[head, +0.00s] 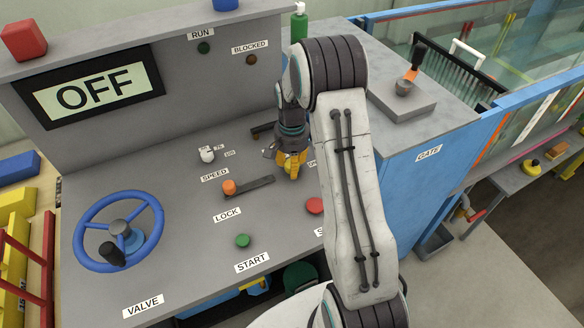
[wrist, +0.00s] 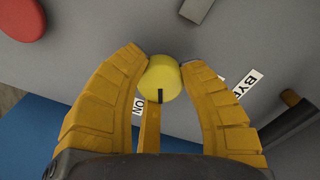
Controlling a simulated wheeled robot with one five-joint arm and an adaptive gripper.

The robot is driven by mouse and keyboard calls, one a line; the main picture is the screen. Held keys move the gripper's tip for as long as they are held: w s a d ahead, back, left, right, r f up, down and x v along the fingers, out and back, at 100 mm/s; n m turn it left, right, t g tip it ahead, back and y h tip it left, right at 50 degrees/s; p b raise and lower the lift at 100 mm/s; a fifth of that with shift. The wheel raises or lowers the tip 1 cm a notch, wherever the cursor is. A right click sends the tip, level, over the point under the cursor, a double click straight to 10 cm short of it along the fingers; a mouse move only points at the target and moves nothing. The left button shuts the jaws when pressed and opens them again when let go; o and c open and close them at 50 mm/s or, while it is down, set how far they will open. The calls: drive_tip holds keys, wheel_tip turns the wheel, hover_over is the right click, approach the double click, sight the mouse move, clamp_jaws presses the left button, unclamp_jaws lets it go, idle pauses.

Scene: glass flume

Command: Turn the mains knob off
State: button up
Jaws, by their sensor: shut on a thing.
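A round yellow knob (wrist: 165,80) with a short black mark on its near edge shows in the wrist view, between my gripper's two fingertips. I take it to be the mains knob. My orange-yellow gripper (wrist: 164,62) is shut on it, with a finger on each side. A white label (wrist: 137,106) reading "ON" is partly hidden behind the left finger. In the head view my gripper (head: 292,172) reaches down to the grey panel, and the knob is hidden by the gripper and arm.
The grey panel (head: 180,255) holds a blue valve wheel (head: 84,226), an orange-knobbed lock lever (head: 230,187), a green start button (head: 242,241) and a red button (head: 315,206). A display (head: 95,92) reads "OFF". In the wrist view a dark bar (wrist: 290,122) lies right of my fingers.

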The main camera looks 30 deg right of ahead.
drive_tip(key=n, duration=0.2)
drive_tip(key=n+b, duration=0.1)
drive_tip(key=n, duration=0.1)
drive_tip(key=n+b, duration=0.1)
drive_tip(key=n, duration=0.1)
drive_tip(key=shift+s+f+n, duration=0.15)
drive_tip(key=shift+f+n, duration=0.1)
drive_tip(key=shift+n, duration=0.05)
drive_tip(key=n+b, duration=0.1)
drive_tip(key=n, duration=0.5)
drive_tip(key=shift+b, duration=0.35)
drive_tip(key=o, duration=1.2)
drive_tip(key=shift+r, duration=0.15)
drive_tip(key=shift+r, duration=0.1)
wheel_tip(320, 180, up, 12)
idle(0.4)
